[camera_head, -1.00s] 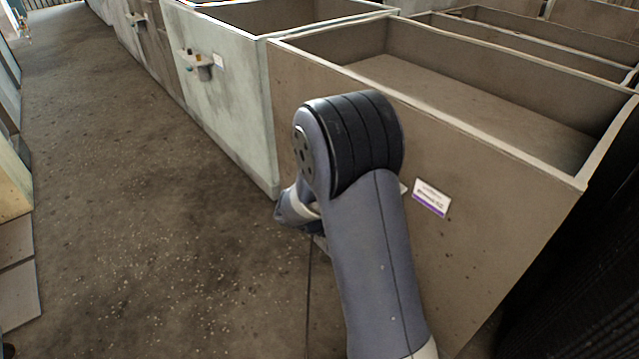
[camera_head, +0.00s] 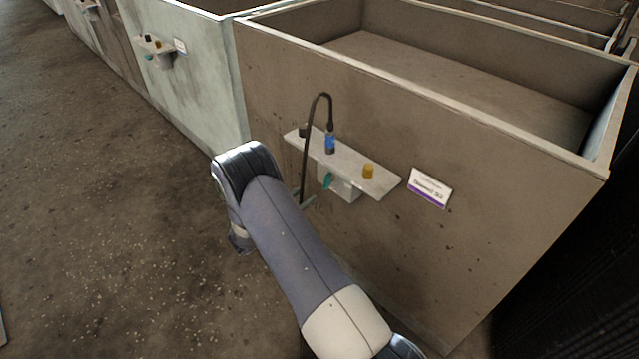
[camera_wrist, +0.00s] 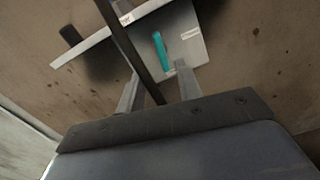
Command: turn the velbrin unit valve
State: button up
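A teal valve handle (camera_head: 328,181) is on a pale box (camera_head: 345,188) under a shelf on the brown tank's front wall. In the wrist view the teal handle (camera_wrist: 161,50) lies on the pale box (camera_wrist: 190,45), just beyond my fingertips. My gripper (camera_wrist: 157,72) is open, its two grey fingers apart, with the handle ahead between them and not held. A dark thin tube (camera_wrist: 128,45) crosses the view in front of the handle. In the head view my arm hides most of the gripper. A white and purple label (camera_head: 430,187) is on the wall; I cannot read it surely.
The shelf (camera_head: 375,183) carries a blue bottle (camera_head: 330,143) and a yellow cup-like item (camera_head: 369,171). The dark tube (camera_head: 308,130) arches over it. A pale green tank (camera_head: 190,80) with a similar shelf (camera_head: 150,45) stands left. The floor at left is clear.

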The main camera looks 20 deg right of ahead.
aim_at(324, 182)
jog(key=x, duration=0.7)
jog(key=shift+d, duration=0.15)
jog(key=shift+c, duration=0.4)
jog(key=shift+f, duration=0.1)
grip_shut()
